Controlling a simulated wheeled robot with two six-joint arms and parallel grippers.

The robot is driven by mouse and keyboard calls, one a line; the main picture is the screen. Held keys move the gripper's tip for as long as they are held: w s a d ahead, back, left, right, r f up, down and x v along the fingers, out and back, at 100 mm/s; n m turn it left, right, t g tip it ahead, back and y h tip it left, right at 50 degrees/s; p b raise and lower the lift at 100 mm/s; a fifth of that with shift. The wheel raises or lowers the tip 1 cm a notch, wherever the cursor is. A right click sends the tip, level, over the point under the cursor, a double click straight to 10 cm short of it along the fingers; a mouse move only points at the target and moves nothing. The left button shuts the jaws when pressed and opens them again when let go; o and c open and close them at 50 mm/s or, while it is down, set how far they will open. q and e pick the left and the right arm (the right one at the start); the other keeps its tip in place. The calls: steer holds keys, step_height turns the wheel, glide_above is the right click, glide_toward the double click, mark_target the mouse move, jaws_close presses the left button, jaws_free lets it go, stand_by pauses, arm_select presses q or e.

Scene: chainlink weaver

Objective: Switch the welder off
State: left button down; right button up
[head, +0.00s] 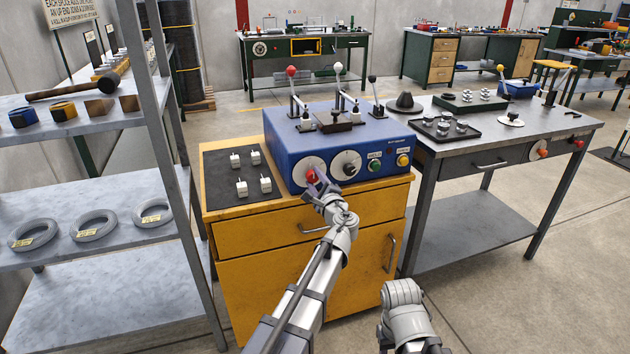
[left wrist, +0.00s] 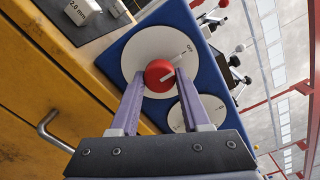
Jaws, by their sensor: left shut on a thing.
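The welder is a blue box (head: 284,148) with levers on top, standing on a yellow cabinet. Its front has a white dial with a red knob (head: 311,175) at the left. Beside it are a white dial with a black knob (head: 347,163), a green button (head: 375,166) and a yellow button (head: 403,160). My left gripper (head: 314,182) is at the red knob. In the left wrist view its two fingers (left wrist: 155,85) are shut on the red knob (left wrist: 158,72), one on each side.
A dark mat (head: 222,177) with several small white blocks lies left of the welder. A metal table (head: 560,122) with trays stands at the right. A shelf rack (head: 165,130) stands close at the left. Open floor (head: 530,260) lies at the lower right.

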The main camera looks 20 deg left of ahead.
arm_select(q)
steer(key=shift+c, duration=1.8)
jaws_free()
steer(key=shift+s, duration=0.1)
steer(key=v, duration=0.7)
steer(key=shift+s+d, duration=0.25)
steer(key=shift+s, duration=0.05)
steer(key=s+n+g+h+p, duration=0.2)
steer(key=s+n+g+p, duration=0.65)
steer(key=s+p, duration=0.3)
steer(key=s+d+n+g+h+p, duration=0.2)
steer(key=s+d+p, duration=0.3)
steer(key=s, duration=0.4)
steer(key=s+d+n+g+h+p, duration=0.2)
steer(key=s+d+g+h+p, duration=0.2)
steer(key=s+d, duration=0.3)
steer(key=shift+s+r+n+g+h+p, duration=0.2)
steer(key=shift+s+n+g+h+p, duration=0.2)
steer(key=shift+s+p, duration=0.5)
